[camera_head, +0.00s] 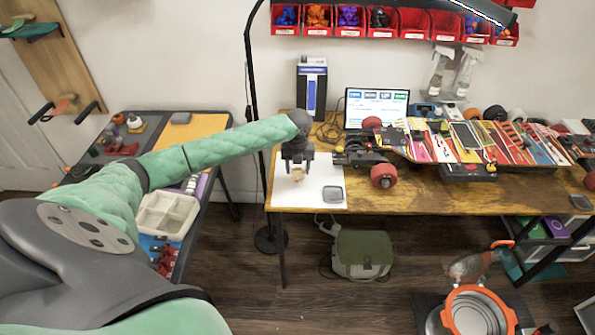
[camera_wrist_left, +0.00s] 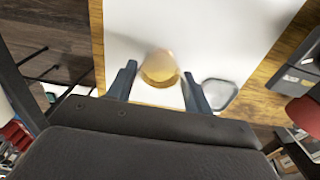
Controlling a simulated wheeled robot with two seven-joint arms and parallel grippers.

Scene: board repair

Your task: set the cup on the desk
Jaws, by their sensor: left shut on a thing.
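A small tan cup (camera_wrist_left: 160,68) is between the two fingers of my left gripper (camera_wrist_left: 158,85) in the left wrist view. My left gripper (camera_head: 297,165) is shut on the cup, which also shows small in the head view (camera_head: 297,174). Both are over the white mat (camera_head: 309,195) at the left end of the wooden desk (camera_head: 420,196). I cannot tell whether the cup touches the mat. My right gripper is not in view.
A grey square coaster (camera_head: 333,194) lies on the mat right of the gripper. A skateboard with red wheels (camera_head: 384,176) is further right, with a monitor (camera_head: 376,107) behind. Several colourful boards cover the desk's right half. A black lamp pole (camera_head: 250,70) stands left.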

